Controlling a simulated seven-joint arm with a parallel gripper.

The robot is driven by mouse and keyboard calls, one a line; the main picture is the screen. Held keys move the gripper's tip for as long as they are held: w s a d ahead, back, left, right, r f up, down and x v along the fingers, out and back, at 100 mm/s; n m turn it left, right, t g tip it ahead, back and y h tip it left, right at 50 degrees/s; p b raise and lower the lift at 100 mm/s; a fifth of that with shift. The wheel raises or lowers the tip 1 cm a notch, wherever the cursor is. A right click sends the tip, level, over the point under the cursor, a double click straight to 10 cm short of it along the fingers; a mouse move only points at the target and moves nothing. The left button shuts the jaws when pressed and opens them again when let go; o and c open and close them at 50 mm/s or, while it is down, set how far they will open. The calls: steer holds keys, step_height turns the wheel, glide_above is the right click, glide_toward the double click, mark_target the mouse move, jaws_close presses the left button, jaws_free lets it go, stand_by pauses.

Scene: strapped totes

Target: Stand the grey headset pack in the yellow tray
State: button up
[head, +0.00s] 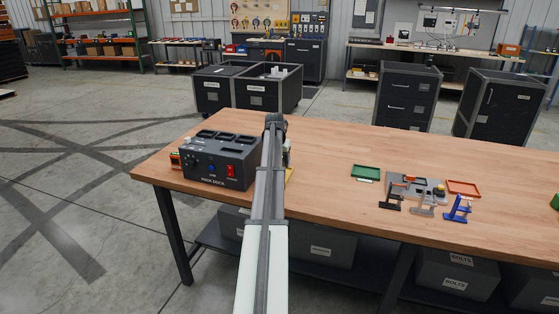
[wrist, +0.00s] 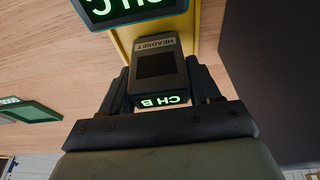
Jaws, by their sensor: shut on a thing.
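My gripper (wrist: 160,82) is shut on the grey headset pack (wrist: 156,66), with one finger on each side. The pack has a dark panel, a HEADSET label and a lit green CH B display. The yellow tray (wrist: 122,42) shows behind the pack in the wrist view; whether the pack touches it I cannot tell. Another pack (wrist: 132,10) with a teal edge and a lit CH C display is at the tray's top edge in that view. In the head view only a sliver of the yellow tray (head: 290,174) shows; my arm hides the gripper and grey pack.
The black pack dock (head: 222,165) stands close left of my arm on the wooden table (head: 330,160). To the right are a green tray (head: 366,172), a red-orange tray (head: 463,188) and several small stands (head: 422,204). The table between my arm and the green tray is clear.

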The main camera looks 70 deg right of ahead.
stand_by(0.4)
steer(key=o, duration=1.4)
steer(key=shift+f, duration=0.1)
steer(key=shift+r, duration=4.55)
